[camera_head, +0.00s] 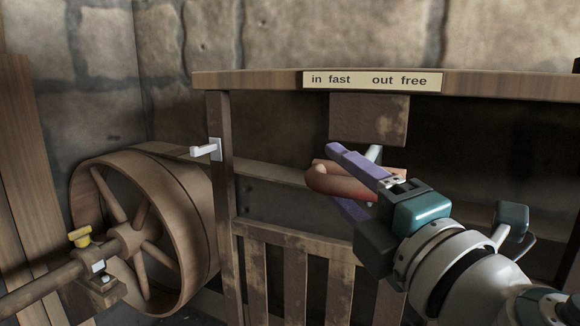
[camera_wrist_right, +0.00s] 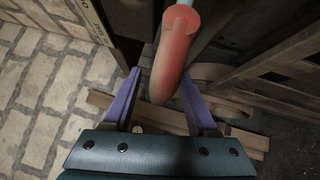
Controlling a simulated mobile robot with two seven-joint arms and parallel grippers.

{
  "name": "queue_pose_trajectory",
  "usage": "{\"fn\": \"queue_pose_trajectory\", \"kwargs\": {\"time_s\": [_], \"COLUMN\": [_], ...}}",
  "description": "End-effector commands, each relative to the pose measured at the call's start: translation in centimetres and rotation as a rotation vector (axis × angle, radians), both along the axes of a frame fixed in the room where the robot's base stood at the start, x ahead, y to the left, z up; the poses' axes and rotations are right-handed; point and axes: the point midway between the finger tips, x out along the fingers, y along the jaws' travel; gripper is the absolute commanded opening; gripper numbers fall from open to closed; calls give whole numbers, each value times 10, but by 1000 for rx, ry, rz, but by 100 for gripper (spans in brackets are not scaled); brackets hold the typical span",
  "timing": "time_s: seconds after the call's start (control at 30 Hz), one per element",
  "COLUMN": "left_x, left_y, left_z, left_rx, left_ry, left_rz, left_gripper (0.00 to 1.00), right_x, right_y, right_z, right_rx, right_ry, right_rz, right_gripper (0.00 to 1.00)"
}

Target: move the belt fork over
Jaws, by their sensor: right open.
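The belt fork's reddish-brown handle (camera_head: 330,181) shows below the sign in the head view, with a pale metal rod (camera_head: 374,154) at its far end. In the right wrist view the rounded handle (camera_wrist_right: 175,60) hangs down between the two purple fingers. My right gripper (camera_head: 337,176) is open, with one finger on each side of the handle. The gap to each finger looks clear in the wrist view, though I cannot tell whether either one touches it. The fork itself is hidden behind the frame. My left gripper is not in view.
A sign plate (camera_head: 372,81) reads "in fast" and "out free" on the wooden top rail (camera_head: 510,86). A large wooden pulley (camera_head: 187,220) with a shaft stands at left. A white lever (camera_head: 205,150) sits on the post. Slats (camera_head: 295,280) close the lower front.

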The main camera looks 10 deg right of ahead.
Motion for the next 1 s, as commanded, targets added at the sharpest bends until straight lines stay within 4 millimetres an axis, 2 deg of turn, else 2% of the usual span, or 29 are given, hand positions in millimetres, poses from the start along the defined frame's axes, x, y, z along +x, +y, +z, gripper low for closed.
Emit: {"fn": "queue_pose_trajectory", "kwargs": {"time_s": [0.2, 0.47, 0.9, 1.0], "left_x": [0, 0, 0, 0], "left_y": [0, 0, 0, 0], "left_z": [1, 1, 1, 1], "left_rx": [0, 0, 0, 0], "left_ry": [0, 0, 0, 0], "left_rz": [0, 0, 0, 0], "left_gripper": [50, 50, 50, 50], "right_x": [15, 16, 16, 16], "right_y": [3, 3, 4, 4], "right_z": [2, 2, 4, 5], "right_rx": [2, 2, 2, 2], "right_ry": [0, 1, -4, -7], "right_rz": [0, 0, 1, 1], "right_gripper": [58, 58, 9, 0]}}
